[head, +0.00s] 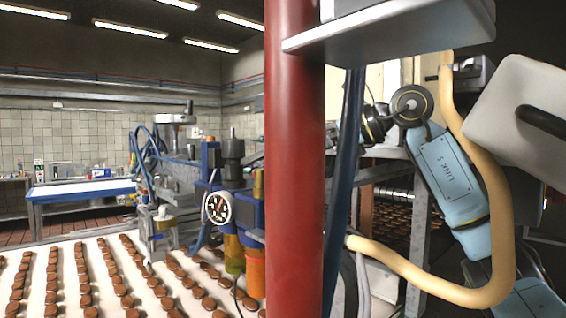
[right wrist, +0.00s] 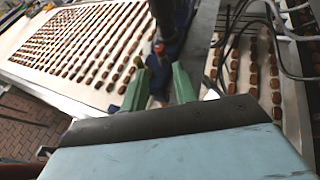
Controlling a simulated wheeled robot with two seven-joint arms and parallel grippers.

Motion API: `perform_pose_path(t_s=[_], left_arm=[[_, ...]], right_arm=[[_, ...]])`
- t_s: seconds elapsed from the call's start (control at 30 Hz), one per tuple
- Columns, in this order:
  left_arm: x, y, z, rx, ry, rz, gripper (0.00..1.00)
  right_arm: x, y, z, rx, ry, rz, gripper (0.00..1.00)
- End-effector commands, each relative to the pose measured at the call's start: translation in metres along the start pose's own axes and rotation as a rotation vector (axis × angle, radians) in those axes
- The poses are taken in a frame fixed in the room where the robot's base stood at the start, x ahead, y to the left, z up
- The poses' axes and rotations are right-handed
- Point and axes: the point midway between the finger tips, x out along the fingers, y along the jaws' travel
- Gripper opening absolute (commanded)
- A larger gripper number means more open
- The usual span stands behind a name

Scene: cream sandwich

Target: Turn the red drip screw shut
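In the right wrist view, the two green fingers of my right gripper (right wrist: 159,70) are spread apart. A small red knob, apparently the red drip screw (right wrist: 159,48), shows just beyond the fingertips, roughly centred between them, on a dark blue upright part (right wrist: 173,20). I cannot tell whether either finger touches it. A small olive-green piece shows at the left fingertip. In the head view, I cannot make out the screw or my right gripper; the red column hides part of the machine. My left gripper is in neither view.
A thick red column (head: 292,160) stands close in the head view. Loose dark cables (right wrist: 235,40) hang right of the gripper in the wrist view.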

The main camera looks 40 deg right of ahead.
Motion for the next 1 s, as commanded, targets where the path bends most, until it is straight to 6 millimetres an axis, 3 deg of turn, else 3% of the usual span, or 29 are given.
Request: perform_pose_path(t_s=[0.2,0.4,0.77,1.0], left_arm=[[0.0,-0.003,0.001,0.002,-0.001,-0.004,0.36],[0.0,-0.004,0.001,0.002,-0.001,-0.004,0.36],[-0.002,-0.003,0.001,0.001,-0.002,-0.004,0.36],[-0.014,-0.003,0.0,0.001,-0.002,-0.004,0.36]], right_arm=[[-0.032,0.0,0.0,-0.001,0.0,-0.001,0.29],[-0.039,0.001,0.0,-0.001,0.0,0.001,0.29],[-0.033,0.005,-0.001,0.018,-0.006,0.04,0.29],[-0.004,0.039,-0.007,0.232,-0.094,0.365,0.29]])
